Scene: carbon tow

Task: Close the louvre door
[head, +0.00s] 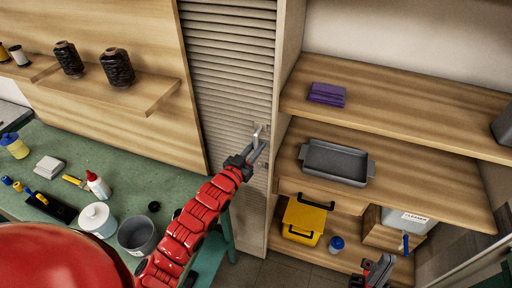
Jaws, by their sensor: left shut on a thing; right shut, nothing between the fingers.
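The louvre door (225,65) is a tall beige slatted panel in the middle of the head view, left of the open shelves. A small metal handle (262,130) is on its right side. My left gripper (257,148), on the red arm, is shut on the handle. The fingers hide part of it. The door's lower part is partly behind my arm. How far the door stands open is hard to tell from this angle. My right gripper (378,270) is low at the bottom edge, apart from the door, shut and empty.
Open wooden shelves (400,100) at right hold a grey tray (335,162), a purple stack (327,94) and a yellow toolbox (304,219). A green bench (110,160) at left carries pots and bottles. Black spools (117,68) stand on a wall shelf.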

